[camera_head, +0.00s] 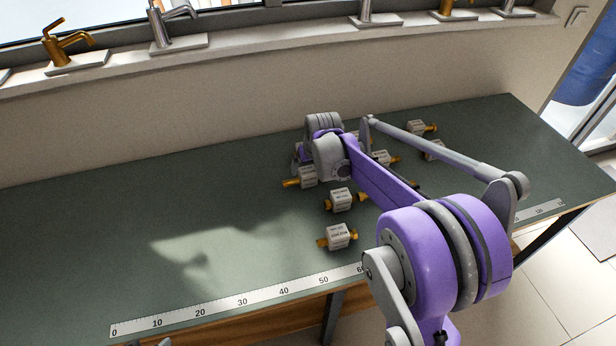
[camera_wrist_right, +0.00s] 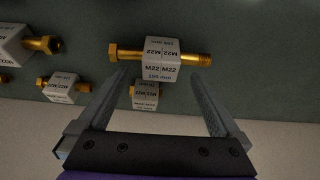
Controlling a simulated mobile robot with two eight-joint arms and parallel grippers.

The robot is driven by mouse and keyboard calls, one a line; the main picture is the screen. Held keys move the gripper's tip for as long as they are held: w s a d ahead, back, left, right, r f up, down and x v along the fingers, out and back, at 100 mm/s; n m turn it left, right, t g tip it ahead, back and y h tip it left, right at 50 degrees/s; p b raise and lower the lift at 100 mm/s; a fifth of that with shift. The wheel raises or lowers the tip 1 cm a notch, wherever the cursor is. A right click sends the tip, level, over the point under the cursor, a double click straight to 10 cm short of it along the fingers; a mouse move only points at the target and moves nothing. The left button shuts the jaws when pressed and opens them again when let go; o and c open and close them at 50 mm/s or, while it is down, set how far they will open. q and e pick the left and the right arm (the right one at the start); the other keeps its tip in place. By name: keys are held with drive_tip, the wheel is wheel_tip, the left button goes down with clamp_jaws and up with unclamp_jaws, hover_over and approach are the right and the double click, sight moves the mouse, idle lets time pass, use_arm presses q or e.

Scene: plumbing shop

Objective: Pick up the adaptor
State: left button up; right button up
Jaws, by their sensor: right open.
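Several brass adaptors with white labelled blocks lie on the bench; the pictures do not tell which one is meant. In the right wrist view, an adaptor marked M22|M22 (camera_wrist_right: 162,60) lies crosswise just beyond the fingertips of my right gripper (camera_wrist_right: 158,74). The gripper is open and empty. A smaller-looking adaptor (camera_wrist_right: 146,96) shows between its fingers, with no visible contact. In the head view, my right arm reaches over the bench, and its wrist hides the fingertips and part of the adaptor group. My left gripper is not in view.
Other adaptors (camera_head: 338,236) (camera_head: 341,200) lie near the arm, and more (camera_head: 422,128) lie to the right. The green bench top (camera_head: 120,230) is clear on the left. A ruler strip (camera_head: 240,302) runs along the front edge. Taps (camera_head: 68,48) stand on the sill behind.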

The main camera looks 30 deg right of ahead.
sight(308, 171)
drive_tip(key=x, duration=0.3)
drive_tip(key=shift+w, duration=0.15)
drive_tip(key=shift+c, duration=0.3)
clamp_jaws()
